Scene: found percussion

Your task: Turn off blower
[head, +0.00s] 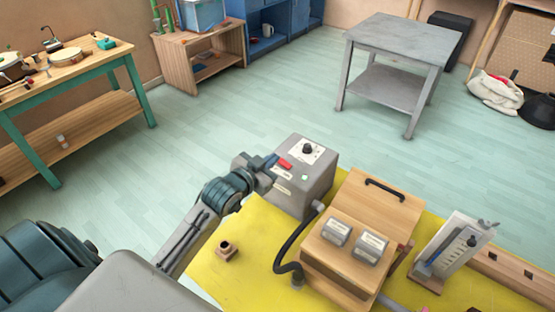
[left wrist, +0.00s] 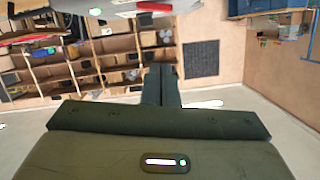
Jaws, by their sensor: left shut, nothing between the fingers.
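The blower looks to be the grey box (head: 312,190) on the yellow table. It has a black knob (head: 307,148) on a white plate, a red switch (head: 285,163) and a small green light (head: 304,177). My left gripper (head: 270,163) is shut and empty, its tips at the box's left side close to the red switch. I cannot tell whether they touch. In the left wrist view the shut fingers (left wrist: 160,85) point away, and a red part (left wrist: 157,6) and a green light (left wrist: 96,11) show at the top edge. My right gripper is out of view.
A black hose runs from the box to a wooden case (head: 350,285) with a handled lid. A grey upright panel (head: 452,245) stands to its right. A small wooden block (head: 227,251) sits on the yellow table (head: 215,275). Other furniture stands farther off across open floor.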

